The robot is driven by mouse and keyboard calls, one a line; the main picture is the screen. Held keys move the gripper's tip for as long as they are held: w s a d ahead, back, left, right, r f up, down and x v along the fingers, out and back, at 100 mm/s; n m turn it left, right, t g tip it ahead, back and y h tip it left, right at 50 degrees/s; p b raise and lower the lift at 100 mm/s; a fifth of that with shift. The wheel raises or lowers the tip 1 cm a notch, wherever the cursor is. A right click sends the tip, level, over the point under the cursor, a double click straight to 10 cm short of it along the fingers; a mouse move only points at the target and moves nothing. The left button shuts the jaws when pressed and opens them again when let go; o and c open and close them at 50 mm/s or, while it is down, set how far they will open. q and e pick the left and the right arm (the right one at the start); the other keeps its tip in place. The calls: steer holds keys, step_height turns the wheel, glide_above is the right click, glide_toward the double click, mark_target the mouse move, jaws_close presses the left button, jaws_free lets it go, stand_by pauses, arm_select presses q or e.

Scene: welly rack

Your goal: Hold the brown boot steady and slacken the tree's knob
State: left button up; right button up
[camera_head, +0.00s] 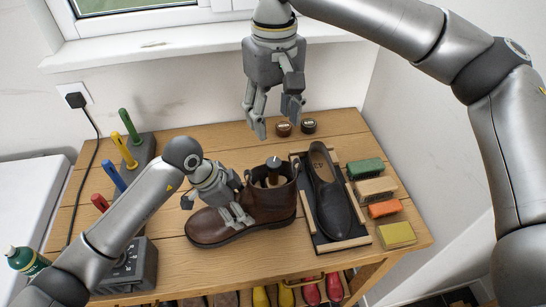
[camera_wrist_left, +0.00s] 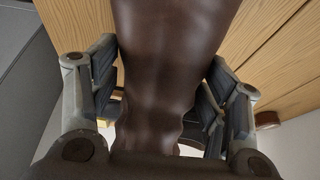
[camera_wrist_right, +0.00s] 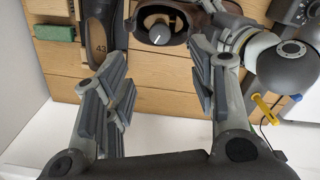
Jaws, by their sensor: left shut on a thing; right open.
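The brown boot (camera_head: 215,228) stands on the wooden table with its toe to the left. A boot tree sits in its shaft, and the tree's dark knob (camera_head: 273,163) stands up out of the opening. My left gripper (camera_head: 238,215) is shut across the foot of the boot. In the left wrist view the brown leather (camera_wrist_left: 170,70) fills the space between its fingers. My right gripper (camera_head: 272,118) is open and empty, above the back of the table and apart from the knob. In the right wrist view the knob (camera_wrist_right: 159,32), with a white mark, lies beyond the open fingers.
A black shoe (camera_head: 330,190) lies in a framed tray (camera_head: 362,240) right of the boot. Several brushes or blocks (camera_head: 375,189) line the right edge. Two small round tins (camera_head: 284,129) stand behind. A rack with coloured handles (camera_head: 125,140) and a grey box (camera_head: 140,268) are at left.

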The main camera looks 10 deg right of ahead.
mark_target(274, 161)
step_height(274, 161, down, 12)
steer(key=shift+r, duration=0.15)
stand_by(0.4)
steer(key=c, duration=1.1)
